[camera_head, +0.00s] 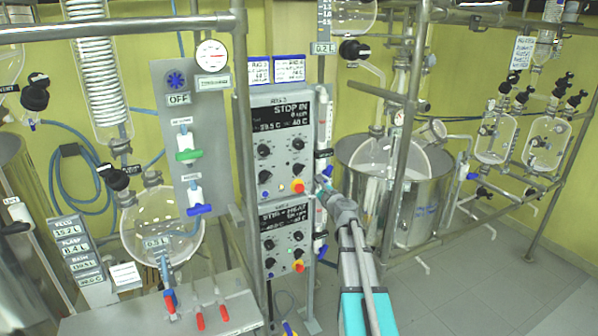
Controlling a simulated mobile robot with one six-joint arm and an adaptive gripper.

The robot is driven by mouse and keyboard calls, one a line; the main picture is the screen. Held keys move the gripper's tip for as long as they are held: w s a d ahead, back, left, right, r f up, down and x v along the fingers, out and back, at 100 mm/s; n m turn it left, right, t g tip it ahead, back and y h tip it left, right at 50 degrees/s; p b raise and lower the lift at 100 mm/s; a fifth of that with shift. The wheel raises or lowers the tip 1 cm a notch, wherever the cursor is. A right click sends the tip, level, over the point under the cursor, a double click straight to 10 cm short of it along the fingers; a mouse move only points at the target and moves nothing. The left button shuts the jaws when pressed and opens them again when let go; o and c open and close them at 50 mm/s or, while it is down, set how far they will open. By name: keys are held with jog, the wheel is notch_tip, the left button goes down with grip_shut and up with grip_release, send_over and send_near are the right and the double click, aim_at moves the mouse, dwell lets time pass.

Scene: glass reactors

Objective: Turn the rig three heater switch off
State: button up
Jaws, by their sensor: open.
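The upper control box (262,155), labelled RIG 3, hangs on the frame at the centre. Its dark display (281,115) reads STOP IN, with smaller rpm and temperature figures. Below are several black knobs (297,144), a red and yellow button (298,186) and small controls along the bottom edge. Which of these is the heater switch is too small to tell. My gripper (322,182) is open at the box's lower right edge, just right of the red and yellow button. It looks empty. Whether it touches anything cannot be told.
A similar control box (287,252) hangs directly below. A vertical metal post (243,130) stands left of both boxes, and another post (408,120) stands right. A large steel vessel (425,205) stands behind my arm. Glass flasks (160,225) and valves fill the left. Floor is clear at lower right.

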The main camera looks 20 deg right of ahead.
aim_at(301, 171)
jog(key=w, duration=1.3)
jog(key=shift+a, duration=0.2)
jog(key=c, duration=0.9)
jog(key=shift+d, duration=0.1)
jog(key=shift+c, duration=0.6)
